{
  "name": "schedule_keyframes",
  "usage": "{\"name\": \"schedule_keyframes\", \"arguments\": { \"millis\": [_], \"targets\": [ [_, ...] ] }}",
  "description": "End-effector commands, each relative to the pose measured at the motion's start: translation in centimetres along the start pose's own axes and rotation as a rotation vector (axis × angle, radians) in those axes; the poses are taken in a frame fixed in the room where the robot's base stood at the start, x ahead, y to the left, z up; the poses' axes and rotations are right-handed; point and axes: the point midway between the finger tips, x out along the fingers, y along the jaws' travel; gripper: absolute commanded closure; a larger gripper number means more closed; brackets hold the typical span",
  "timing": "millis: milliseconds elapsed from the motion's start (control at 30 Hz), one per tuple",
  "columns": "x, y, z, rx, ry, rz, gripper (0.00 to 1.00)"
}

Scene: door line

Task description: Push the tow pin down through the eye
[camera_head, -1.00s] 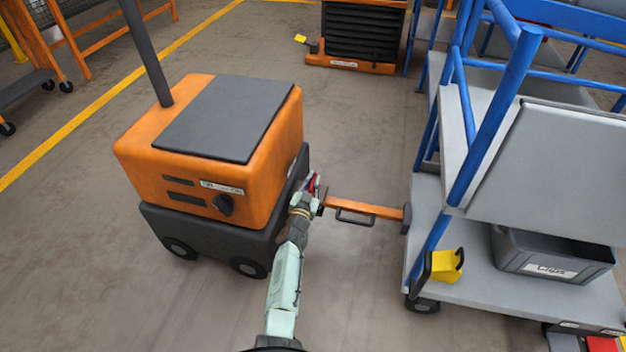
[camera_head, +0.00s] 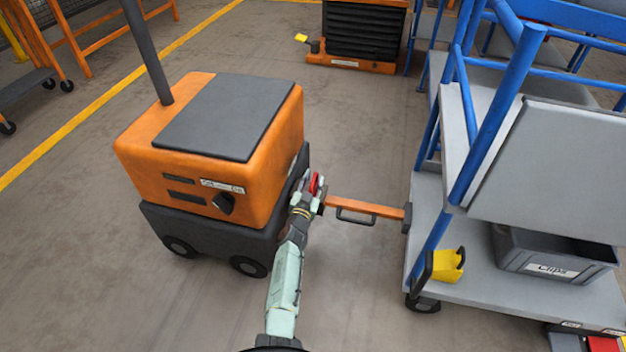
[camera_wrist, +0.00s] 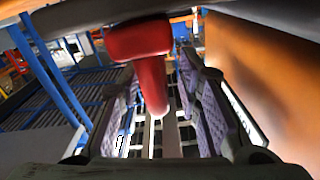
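The red tow pin (camera_head: 314,184) shows at the tug's rear, beside the near end of the orange tow bar (camera_head: 370,208). In the wrist view the tow pin (camera_wrist: 152,75) has a thick red head and a shaft running away between my fingers. My gripper (camera_head: 308,186) is at the pin in the head view. In the wrist view my gripper (camera_wrist: 160,120) has its purple-padded fingers apart, one on each side of the shaft, with gaps visible. The eye is hidden behind my gripper and the pin.
The orange tug (camera_head: 215,150) stands close on the left of my gripper. The blue and grey cart (camera_head: 440,225) stands on the right, with a grey bin (camera_head: 555,255) and a yellow piece (camera_head: 447,265) on its lower deck. Open floor lies below the tow bar.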

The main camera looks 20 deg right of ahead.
Motion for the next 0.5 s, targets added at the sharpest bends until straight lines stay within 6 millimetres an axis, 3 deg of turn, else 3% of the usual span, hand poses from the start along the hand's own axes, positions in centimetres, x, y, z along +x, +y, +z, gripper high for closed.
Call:
{"name": "schedule_keyframes", "arguments": {
  "millis": [167,500],
  "targets": [
    [0.0,-0.4,-1.1,0.003,0.003,-0.001,0.69],
    [0.0,-1.5,-5.7,0.004,0.004,-0.004,0.69]
  ]
}}
